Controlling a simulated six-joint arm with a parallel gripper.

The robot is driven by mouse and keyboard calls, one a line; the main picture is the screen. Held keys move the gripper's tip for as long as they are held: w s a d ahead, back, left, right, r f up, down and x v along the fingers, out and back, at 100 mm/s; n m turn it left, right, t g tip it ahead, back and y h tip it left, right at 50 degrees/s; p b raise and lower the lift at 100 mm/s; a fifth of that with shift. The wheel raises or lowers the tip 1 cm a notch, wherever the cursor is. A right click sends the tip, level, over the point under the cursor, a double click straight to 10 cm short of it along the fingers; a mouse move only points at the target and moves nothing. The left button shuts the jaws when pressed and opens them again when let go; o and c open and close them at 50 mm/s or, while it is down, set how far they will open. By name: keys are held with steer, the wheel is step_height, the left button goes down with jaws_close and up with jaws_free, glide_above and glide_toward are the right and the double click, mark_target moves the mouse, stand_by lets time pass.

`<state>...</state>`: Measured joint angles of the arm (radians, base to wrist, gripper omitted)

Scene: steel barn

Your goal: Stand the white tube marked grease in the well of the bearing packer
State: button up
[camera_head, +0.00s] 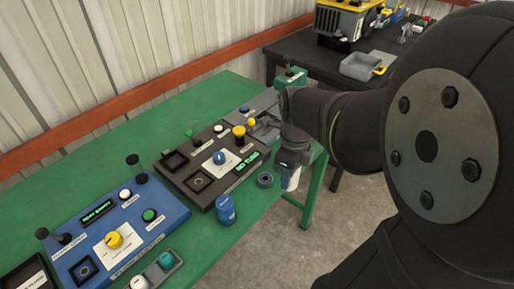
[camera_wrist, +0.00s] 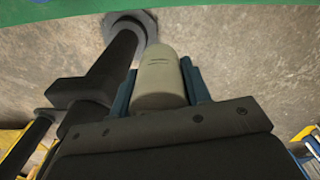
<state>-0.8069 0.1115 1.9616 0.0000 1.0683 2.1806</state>
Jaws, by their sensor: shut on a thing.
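My gripper (camera_head: 289,170) is shut on a pale tube (camera_head: 292,182), which hangs below the jaws beyond the green table's right edge. In the wrist view the tube (camera_wrist: 160,75) sits between the two blue-grey fingers and looks grey-beige; its marking is too faint to read. A black panel (camera_head: 225,145) with a blue dial, a yellow knob and a small green display stands on the table, left of my gripper. It has dark square sockets at its left end. A blue panel (camera_head: 130,215) with a yellow dial has a similar socket. I cannot tell which is the bearing packer.
A blue cylinder (camera_head: 226,209) and a dark ring (camera_head: 264,180) stand in front of the black panel. A grey control box (camera_head: 157,272) lies at the front. A dark bench (camera_head: 300,48) with a grey tray (camera_head: 360,67) is behind. The green table (camera_head: 110,163) is clear behind the panels.

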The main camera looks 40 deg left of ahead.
steer(key=a+r+n, duration=0.2)
steer(key=a+r, duration=0.1)
steer(key=a, duration=1.1)
steer(key=n, duration=0.3)
glide_above(175, 162)
steer(key=f, duration=0.3)
steer(key=d+f, duration=0.1)
steer(key=f, duration=0.1)
steer(key=shift+w+f, duration=0.3)
steer(key=shift+f, duration=0.05)
steer(key=shift+s+a+f, duration=0.3)
steer(key=shift+s+a, duration=0.05)
steer(key=shift+a, duration=0.05)
steer(key=shift+f, duration=1.95)
steer(key=shift+f, duration=0.15)
steer(key=o, duration=1.1)
steer(key=shift+o, duration=0.2)
